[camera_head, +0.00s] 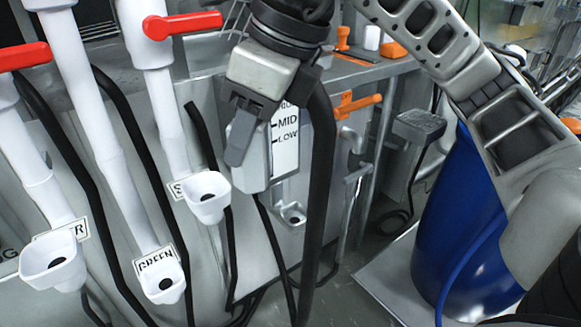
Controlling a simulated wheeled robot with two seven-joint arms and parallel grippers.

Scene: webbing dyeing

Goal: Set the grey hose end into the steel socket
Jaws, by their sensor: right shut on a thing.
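My right gripper (243,140) hangs in the upper middle, its dark fingers pointing down. It is shut on a light grey piece, apparently the grey hose end (257,166), which the fingers partly cover. A thin black line (270,228) runs down from below this piece. A small steel cup, apparently the steel socket (292,214), sits low on the panel, below and to the right of the held piece and apart from it. My left gripper is not in view.
White pipes with red handles (183,24) end in cups at left, one labelled GREEN (163,283). A MID/LOW gauge plate (287,135) is close behind the gripper. A thick black hose (321,190) hangs right of it. A blue drum (455,225) stands at right.

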